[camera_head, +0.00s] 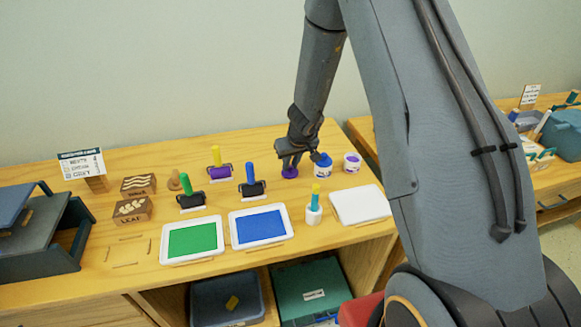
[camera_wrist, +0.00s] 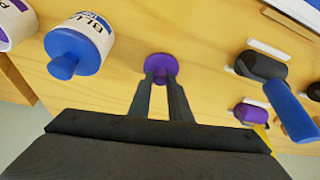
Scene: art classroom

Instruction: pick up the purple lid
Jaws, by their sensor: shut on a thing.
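The purple lid (camera_head: 290,172) is a small round piece at the back of the wooden table, left of the blue paint jar. In the wrist view the purple lid (camera_wrist: 161,62) sits between the fingertips. My gripper (camera_head: 291,164) points down at it, and in the wrist view my gripper (camera_wrist: 161,82) is shut on its knob. The fingers hide part of the lid. I cannot tell whether it touches the tabletop or hangs just above it.
A blue-lidded jar (camera_head: 323,168) stands close right of my gripper, with a purple paint jar (camera_head: 352,162) beyond it. A blue-handled roller (camera_head: 252,184) is to the left. Blue (camera_head: 232,234) and green (camera_head: 165,250) trays and a white tray (camera_head: 337,216) lie in front.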

